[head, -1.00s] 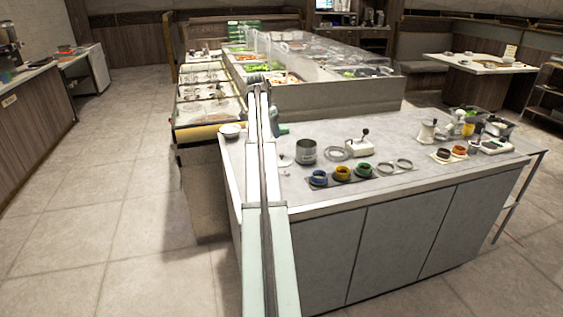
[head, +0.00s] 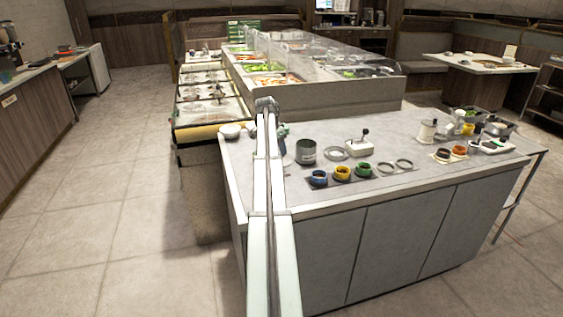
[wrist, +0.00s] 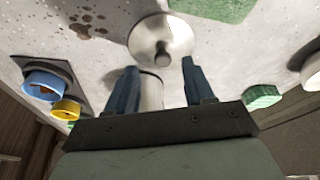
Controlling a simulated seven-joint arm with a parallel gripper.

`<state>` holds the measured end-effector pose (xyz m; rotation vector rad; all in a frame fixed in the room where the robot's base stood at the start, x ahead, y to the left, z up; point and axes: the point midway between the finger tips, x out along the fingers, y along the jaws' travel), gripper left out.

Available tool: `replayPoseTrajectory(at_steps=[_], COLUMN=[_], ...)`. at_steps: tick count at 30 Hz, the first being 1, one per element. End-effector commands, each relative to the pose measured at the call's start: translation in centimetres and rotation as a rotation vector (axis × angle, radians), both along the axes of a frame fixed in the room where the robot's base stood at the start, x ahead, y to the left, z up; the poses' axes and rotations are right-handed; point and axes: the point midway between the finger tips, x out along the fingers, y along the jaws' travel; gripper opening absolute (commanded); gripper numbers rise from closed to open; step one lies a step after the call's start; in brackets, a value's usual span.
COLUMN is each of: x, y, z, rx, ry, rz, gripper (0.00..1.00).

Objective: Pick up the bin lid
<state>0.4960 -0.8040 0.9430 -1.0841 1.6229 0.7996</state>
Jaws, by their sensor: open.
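The bin lid (wrist: 146,38) is a round, shiny metal disc with a small knob in its middle, lying on the speckled counter in the wrist view. My gripper (wrist: 158,67) is open, its two blue fingers apart and empty. The lid appears just beyond the fingertips, roughly centred on the gap between them. A pale cylinder (wrist: 152,95) shows between the fingers, partly hidden by the gripper. In the head view a grey-green canister (head: 306,153) stands on the counter right of my arm. The lid is not visible there.
Blue, yellow and green-rimmed cups (head: 342,173) stand on a dark strip near the front edge. A ring (head: 337,153) and a white box with a lever (head: 359,147) are beyond. A white bowl (head: 230,131) stands at the left corner.

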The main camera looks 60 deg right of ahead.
Motion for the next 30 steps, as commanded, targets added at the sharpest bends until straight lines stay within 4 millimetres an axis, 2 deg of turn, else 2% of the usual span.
replayPoseTrajectory(at_steps=[3, 8, 16, 30], x=[0.0, -0.3, -0.3, -0.3], y=[-1.2, -1.5, -1.6, -1.6], z=[-1.4, -3.1, -3.4, -3.4], rx=[0.001, 0.001, 0.000, 0.000], ry=[0.000, 0.001, 0.000, 0.000], rz=[0.000, 0.001, 0.000, 0.000], gripper=[0.53, 0.53, 0.52, 0.07])
